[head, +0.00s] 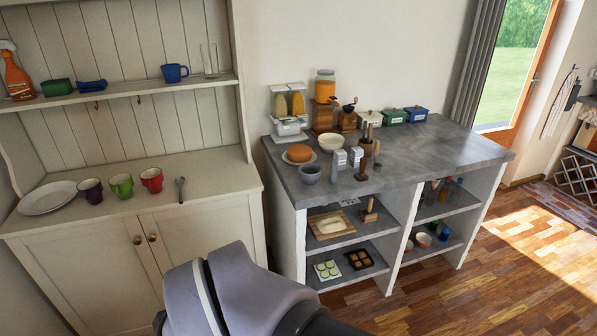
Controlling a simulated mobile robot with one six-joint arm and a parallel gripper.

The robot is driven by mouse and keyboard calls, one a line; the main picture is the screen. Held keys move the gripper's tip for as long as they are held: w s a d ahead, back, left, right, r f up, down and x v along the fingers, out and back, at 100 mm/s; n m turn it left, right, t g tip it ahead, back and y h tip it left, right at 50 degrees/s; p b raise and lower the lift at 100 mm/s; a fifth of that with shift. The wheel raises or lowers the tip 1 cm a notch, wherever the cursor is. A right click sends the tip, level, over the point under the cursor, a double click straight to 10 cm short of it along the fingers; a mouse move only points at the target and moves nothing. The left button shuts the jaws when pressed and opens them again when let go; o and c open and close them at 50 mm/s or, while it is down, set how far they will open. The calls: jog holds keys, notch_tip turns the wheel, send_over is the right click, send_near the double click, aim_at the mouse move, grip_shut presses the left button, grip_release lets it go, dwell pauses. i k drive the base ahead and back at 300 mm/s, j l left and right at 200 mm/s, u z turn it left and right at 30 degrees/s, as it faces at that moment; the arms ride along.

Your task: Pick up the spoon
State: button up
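A dark grey metal spoon (180,188) lies on the cream cabinet's worktop, right of the red cup, with its bowl toward the wall and its handle toward the front edge. Nothing covers it. Part of my arm shows at the bottom centre, in front of the cabinet and below the spoon in the picture. My gripper is out of the frame, so its state does not show.
Purple (91,190), green (122,185) and red (152,180) cups and a white plate (48,198) stand left of the spoon. A shelf (130,90) hangs above. The masonry counter (440,150) at right is crowded at its back left.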

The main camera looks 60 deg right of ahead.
aim_at(179, 180)
jog(key=z, duration=0.8)
jog(key=i+l, duration=0.1)
jog(key=i, duration=0.55)
jog(key=i+l+u, duration=0.1)
jog(key=i, duration=0.5)
jog(key=i+l, duration=0.1)
jog(key=i, duration=0.5)
